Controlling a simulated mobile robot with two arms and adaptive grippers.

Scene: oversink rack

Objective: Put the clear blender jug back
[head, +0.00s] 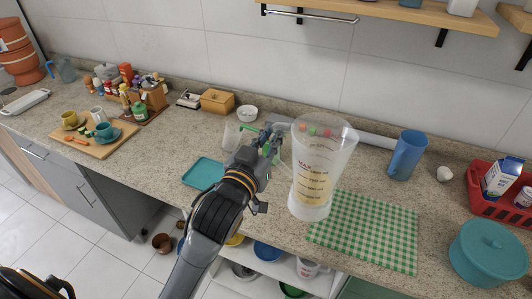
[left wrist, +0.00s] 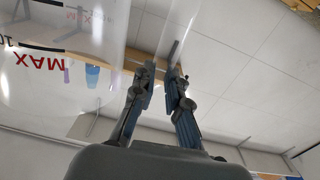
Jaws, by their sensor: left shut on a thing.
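The clear blender jug (head: 322,165) is upright or slightly tilted, with red MAX lettering and a measuring scale. It appears above the counter, by the left edge of the green checked cloth; whether its base touches anything is hard to tell. My left gripper (head: 274,146) is shut on the jug's handle side, to the left of the jug. In the left wrist view, the jug wall (left wrist: 60,65) fills the upper left and the fingers (left wrist: 160,80) are close together beside it. My right gripper is out of view.
The green checked cloth (head: 375,235) lies bare at right. Open shelves (head: 262,268) lie below the counter.

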